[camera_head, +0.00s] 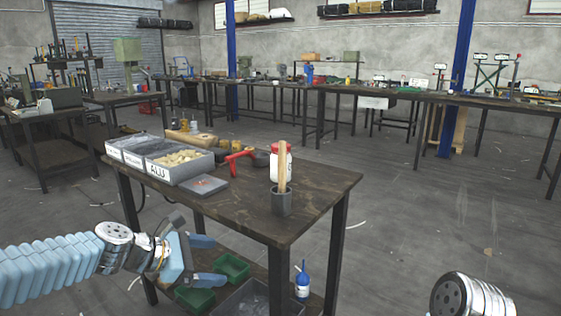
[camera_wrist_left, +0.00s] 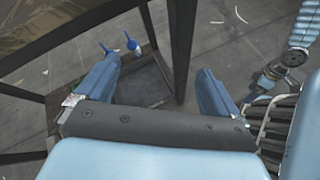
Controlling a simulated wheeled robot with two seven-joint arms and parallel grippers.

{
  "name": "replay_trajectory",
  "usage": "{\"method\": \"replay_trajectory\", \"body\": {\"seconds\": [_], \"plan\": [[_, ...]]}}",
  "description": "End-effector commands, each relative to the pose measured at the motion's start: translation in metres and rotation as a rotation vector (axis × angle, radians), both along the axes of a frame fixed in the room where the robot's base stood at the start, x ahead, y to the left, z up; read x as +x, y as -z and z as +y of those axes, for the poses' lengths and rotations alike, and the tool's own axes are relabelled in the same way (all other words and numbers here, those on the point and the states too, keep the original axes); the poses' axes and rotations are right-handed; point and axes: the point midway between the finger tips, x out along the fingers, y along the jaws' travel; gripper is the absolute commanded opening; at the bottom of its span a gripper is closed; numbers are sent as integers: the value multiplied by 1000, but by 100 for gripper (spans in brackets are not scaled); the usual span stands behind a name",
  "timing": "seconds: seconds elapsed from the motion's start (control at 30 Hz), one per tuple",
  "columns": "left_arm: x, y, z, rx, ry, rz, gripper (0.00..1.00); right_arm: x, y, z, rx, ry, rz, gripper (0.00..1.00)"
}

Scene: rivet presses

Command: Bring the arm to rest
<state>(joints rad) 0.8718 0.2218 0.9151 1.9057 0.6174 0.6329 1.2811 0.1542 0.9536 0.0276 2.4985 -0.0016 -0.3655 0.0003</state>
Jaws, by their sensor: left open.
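My left gripper (camera_head: 208,262) reaches in from the left in the head view, in front of the dark work table (camera_head: 285,222) and lower than its top. Its two blue fingers are apart with nothing between them. The left wrist view also shows the open fingers (camera_wrist_left: 160,88), with a table leg and a lower shelf beyond them. My right arm (camera_head: 470,296) shows only in part at the lower right of the head view; its gripper is out of the picture.
On the table are a grey bin (camera_head: 178,167) of small parts, a red tool (camera_head: 240,160), a white bottle (camera_head: 281,160) and a dark cup (camera_head: 281,202) with a wooden handle. Green trays (camera_head: 232,267) and a blue bottle (camera_head: 302,281) sit below. Floor to the right is clear.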

Motion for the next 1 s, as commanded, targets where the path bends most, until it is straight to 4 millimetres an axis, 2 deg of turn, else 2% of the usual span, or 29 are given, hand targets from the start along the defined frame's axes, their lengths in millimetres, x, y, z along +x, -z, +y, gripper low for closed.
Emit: {"method": "replay_trajectory", "body": {"seconds": [0.17,0.2,0.27,0.3,0.37,0.4,0.5,0.6,0.7,0.8,1.0], "plan": [[-9,129,-10,223,155,-63,95,0,0,0,0,0,0,88],[-17,163,-16,291,217,-85,95,0,0,0,0,0,0,88],[-34,213,-25,393,327,-125,95,0,0,0,0,0,0,88],[-49,245,-31,459,411,-152,95,0,0,0,0,0,0,88],[-75,290,-40,554,552,-202,95,0,0,0,0,0,0,88],[-95,316,-46,612,652,-241,95,0,0,0,0,0,0,88],[-146,370,-54,731,905,-342,95,0,0,0,0,0,0,88],[-191,404,-55,809,1126,-441,95,0,0,0,0,0,0,88],[-220,422,-53,851,1279,-517,95,0,0,0,0,0,0,88],[-233,429,-51,868,1352,-559,95,0,0,0,0,0,0,88],[-233,429,-51,869,1356,-560,95,0,0,0,0,0,0,88]]}}
